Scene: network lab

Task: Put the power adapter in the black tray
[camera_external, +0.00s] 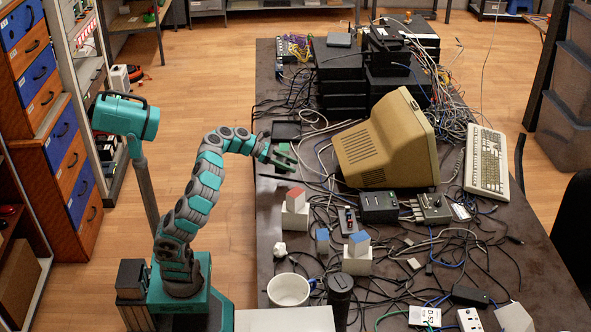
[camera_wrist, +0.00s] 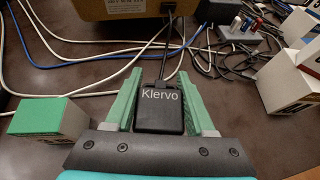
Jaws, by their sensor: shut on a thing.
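The power adapter (camera_wrist: 160,109) is a small black block marked "Klervo", with a black cable running from its far end in the wrist view. My gripper (camera_wrist: 160,95) is shut on it, one green finger along each side. In the external view my gripper (camera_external: 283,157) is over the table's left part, and the adapter is too small to make out there. A flat, dark, tray-like thing (camera_external: 287,131) lies just beyond my gripper near the table's left edge. It looks like the black tray. No tray shows in the wrist view.
A beige monitor (camera_external: 365,155) stands right of my gripper, with loose cables between. A green-topped block (camera_wrist: 45,118) is left of my gripper in the wrist view. A white box with a red top (camera_external: 295,215) stands nearer. Black equipment stacks (camera_external: 343,75) stand at the back.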

